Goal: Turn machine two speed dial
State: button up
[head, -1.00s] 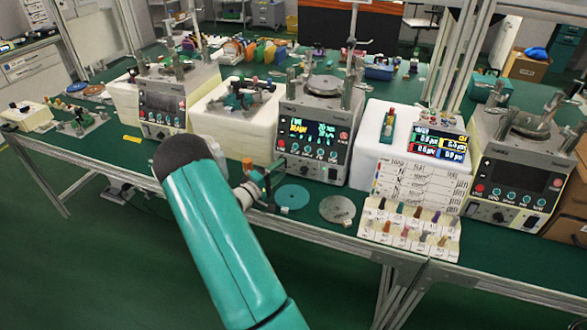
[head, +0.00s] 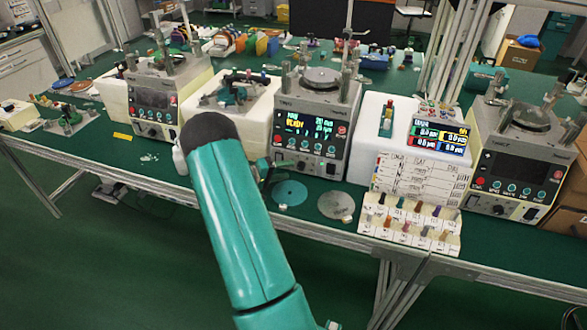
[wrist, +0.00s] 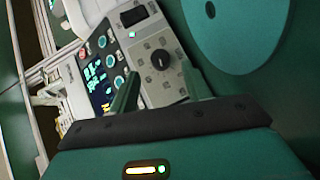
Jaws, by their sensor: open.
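Machine two (head: 312,125) is the middle grey machine in the head view, with a lit screen reading in yellow and green. Its black round speed dial (wrist: 160,60) shows in the wrist view on the grey front panel, near a green-lit switch. My gripper (wrist: 160,72) is open, its two green fingers pointing at the panel with the dial between them in the picture. I cannot tell whether either finger touches the dial. In the head view my arm hides most of the gripper, which is low in front of machine two.
A teal disc (head: 290,193) and a grey disc (head: 336,205) lie on the bench in front of machine two. Other machines stand left (head: 152,105) and right (head: 515,165). A white block with a readout (head: 438,138) and a rack of coloured pegs (head: 408,228) sit to the right.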

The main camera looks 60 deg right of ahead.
aim_at(299, 168)
jog(key=x, duration=0.4)
jog(key=shift+d, duration=0.15)
jog(key=c, duration=1)
